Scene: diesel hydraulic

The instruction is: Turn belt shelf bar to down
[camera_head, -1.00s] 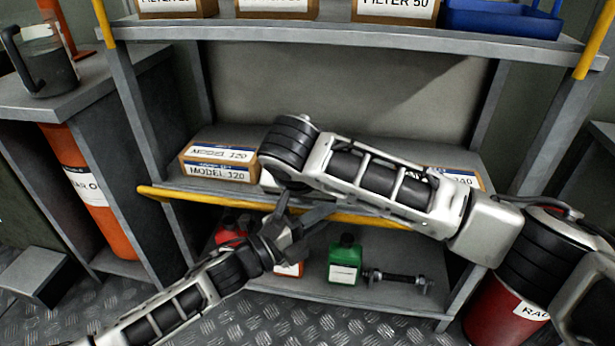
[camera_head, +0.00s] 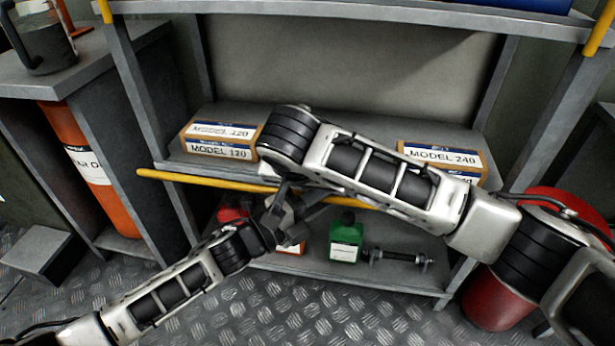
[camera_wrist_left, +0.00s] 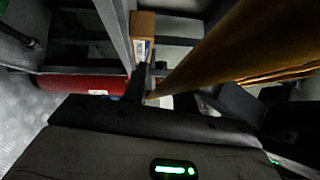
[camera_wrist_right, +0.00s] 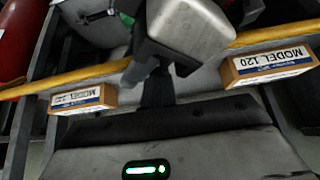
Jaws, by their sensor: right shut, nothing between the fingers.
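The yellow belt shelf bar (camera_head: 215,181) runs along the middle shelf's front edge, its left end jutting past the shelf. My right forearm covers its right part. It crosses the right wrist view (camera_wrist_right: 85,76) and looms close in the left wrist view (camera_wrist_left: 225,50).
A MODEL 120 box (camera_head: 220,140) and a MODEL 240 box (camera_head: 440,160) stand on the middle shelf. Below are a green bottle (camera_head: 345,243) and a dumbbell-shaped part (camera_head: 397,258). A red drum (camera_head: 495,300) stands right. My arms crowd together before the shelf.

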